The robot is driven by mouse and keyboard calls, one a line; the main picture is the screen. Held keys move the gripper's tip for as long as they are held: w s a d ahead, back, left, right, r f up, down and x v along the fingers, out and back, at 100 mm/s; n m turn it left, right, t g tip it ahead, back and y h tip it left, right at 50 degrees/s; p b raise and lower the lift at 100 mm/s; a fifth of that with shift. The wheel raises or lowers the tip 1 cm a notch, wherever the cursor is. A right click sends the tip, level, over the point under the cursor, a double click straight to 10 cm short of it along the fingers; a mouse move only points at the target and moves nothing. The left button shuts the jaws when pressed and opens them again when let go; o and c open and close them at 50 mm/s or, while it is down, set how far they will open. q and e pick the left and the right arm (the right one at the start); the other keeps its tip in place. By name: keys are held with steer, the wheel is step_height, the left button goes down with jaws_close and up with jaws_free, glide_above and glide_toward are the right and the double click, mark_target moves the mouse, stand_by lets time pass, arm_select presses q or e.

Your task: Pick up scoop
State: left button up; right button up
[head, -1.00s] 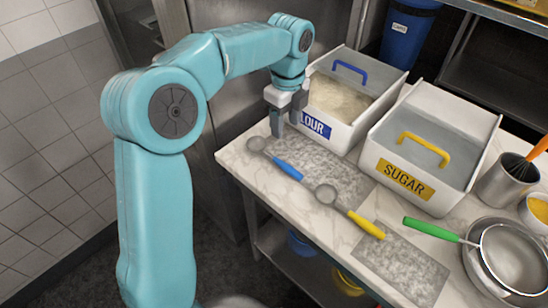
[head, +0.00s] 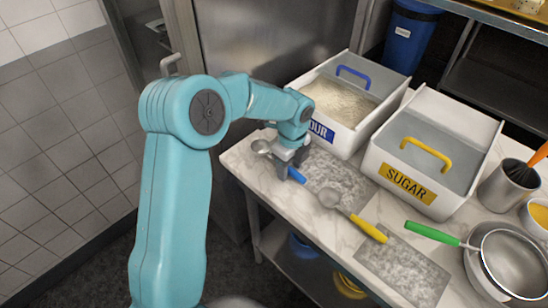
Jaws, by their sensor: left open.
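A scoop with a blue handle (head: 297,175) lies on the marble counter in front of the flour bin, its metal bowl (head: 262,147) toward the upper left. A second scoop with a yellow handle (head: 368,229) lies to its lower right, its metal bowl (head: 330,197) toward the blue handle. My left gripper (head: 290,171) points down over the blue-handled scoop and is open. It hides the middle of that scoop, and I cannot tell whether the fingers touch it. My right gripper is out of the picture.
The flour bin (head: 338,142) with a blue-handled lid and the sugar bin (head: 376,180) stand close behind the scoops. A green-handled sieve (head: 433,234) rests on metal bowls at the right. A metal utensil pot (head: 500,193) stands behind it. Speckled grey mats lie on the counter.

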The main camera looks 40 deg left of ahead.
arm_select(q)
steer(key=shift+d, duration=0.1)
steer(key=shift+w, duration=0.15)
jaws_close()
steer(key=shift+r, duration=0.1)
steer(key=shift+r, duration=0.2)
step_height(320, 180, up, 20)
steer(key=shift+f, duration=0.25)
